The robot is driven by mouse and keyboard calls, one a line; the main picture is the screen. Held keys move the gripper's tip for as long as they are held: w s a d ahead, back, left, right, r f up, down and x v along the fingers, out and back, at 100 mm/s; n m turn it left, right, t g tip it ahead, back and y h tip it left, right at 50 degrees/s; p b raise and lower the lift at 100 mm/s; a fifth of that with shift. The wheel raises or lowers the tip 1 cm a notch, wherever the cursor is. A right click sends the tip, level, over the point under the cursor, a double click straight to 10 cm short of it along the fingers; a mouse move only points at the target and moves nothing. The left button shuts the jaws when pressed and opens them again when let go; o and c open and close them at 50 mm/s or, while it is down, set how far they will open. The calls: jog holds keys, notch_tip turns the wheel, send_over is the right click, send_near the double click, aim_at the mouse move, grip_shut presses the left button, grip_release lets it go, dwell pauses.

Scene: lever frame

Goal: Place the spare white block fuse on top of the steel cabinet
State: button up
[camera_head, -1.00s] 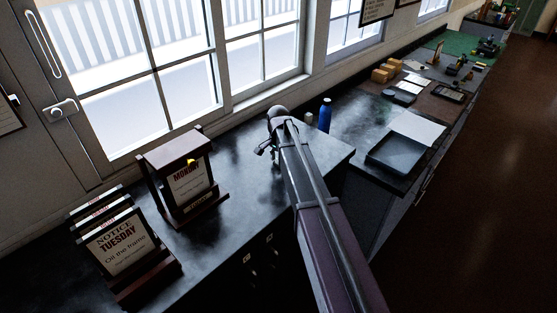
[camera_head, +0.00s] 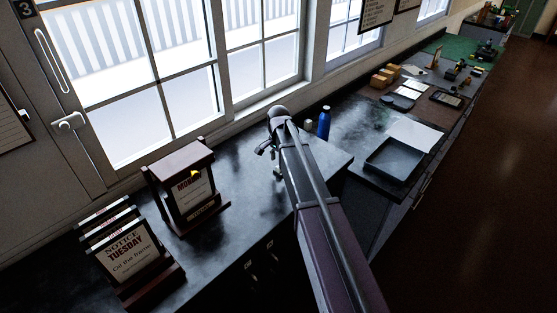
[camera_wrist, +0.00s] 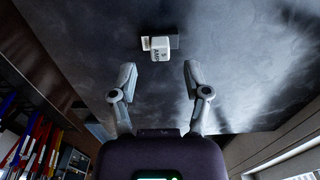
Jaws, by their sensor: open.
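The white block fuse (camera_wrist: 160,46) shows in the wrist view, with dark lettering on its face. It is against a small grey piece on the dark countertop (camera_wrist: 230,60). My gripper (camera_wrist: 160,72) is open and empty, its two fingers spread to either side and short of the fuse. In the head view my gripper (camera_head: 268,152) is at the far end of my arm, over the dark counter (camera_head: 240,185); the fuse is not discernible there. I cannot pick out the steel cabinet for certain in either view.
A framed stand (camera_head: 188,188) and several notice boards (camera_head: 128,255) stand to the left. A blue bottle (camera_head: 324,122) and a small pale jar (camera_head: 308,126) are just beyond my gripper. A dark tray (camera_head: 395,160) lies on the right-hand bench.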

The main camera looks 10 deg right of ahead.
notch_tip(320, 180, up, 8)
jog(key=p, duration=0.7)
dwell(0.7)
jog(key=s+d+n, duration=0.1)
jog(key=s+n, duration=0.9)
jog(key=s, duration=1.5)
jog(key=shift+s+n, duration=0.3)
jog(key=shift+n, duration=0.1)
jog(key=shift+o, duration=0.3)
jog(key=shift+d, duration=0.1)
jog(key=w+a+r+n+p, duration=0.1)
jog(key=w+n, duration=0.6)
jog(key=w, duration=1.8)
jog(key=shift+r+p, duration=0.2)
jog(key=shift+p, duration=0.15)
